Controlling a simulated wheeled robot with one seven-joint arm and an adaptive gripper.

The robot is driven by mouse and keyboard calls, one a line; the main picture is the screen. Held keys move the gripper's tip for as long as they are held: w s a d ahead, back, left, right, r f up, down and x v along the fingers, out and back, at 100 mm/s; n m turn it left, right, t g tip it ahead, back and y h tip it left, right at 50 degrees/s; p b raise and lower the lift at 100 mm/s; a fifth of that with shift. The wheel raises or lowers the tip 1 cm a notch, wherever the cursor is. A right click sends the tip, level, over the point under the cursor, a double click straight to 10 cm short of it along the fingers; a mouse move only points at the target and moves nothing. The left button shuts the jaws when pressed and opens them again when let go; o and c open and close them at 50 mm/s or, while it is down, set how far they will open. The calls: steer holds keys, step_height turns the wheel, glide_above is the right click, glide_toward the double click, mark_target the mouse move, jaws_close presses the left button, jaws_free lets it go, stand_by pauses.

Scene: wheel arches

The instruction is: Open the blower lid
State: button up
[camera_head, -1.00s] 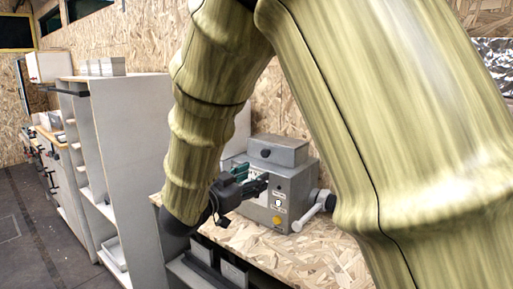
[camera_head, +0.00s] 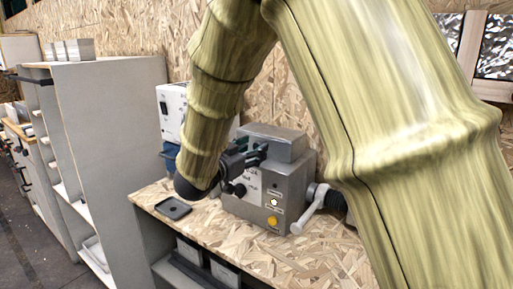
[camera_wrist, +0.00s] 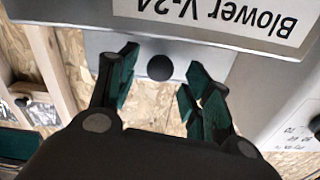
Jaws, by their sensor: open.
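The blower (camera_head: 288,192) is a grey metal box on the workbench, with a lighter grey lid (camera_head: 280,143) on top that looks shut. In the wrist view its "Blower V-24" label (camera_wrist: 215,15) appears upside down. A round black knob (camera_wrist: 160,67) shows on the lid's face, between my fingertips. My gripper (camera_head: 254,151) is at the front of the blower by the lid. It is open, with teal fingers on either side of the knob; in the wrist view I see gaps on both sides. The gripper hides the knob in the head view.
The chipboard workbench (camera_head: 250,245) bears a small black tray (camera_head: 173,208) and a white device (camera_head: 172,110) behind my arm. A crank handle (camera_head: 310,210) sticks out at the blower's right. A grey shelf unit (camera_head: 110,130) stands left. A chipboard wall is behind.

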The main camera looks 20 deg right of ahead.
mark_target(268, 142)
steer(key=shift+x, duration=1.3)
jaws_close()
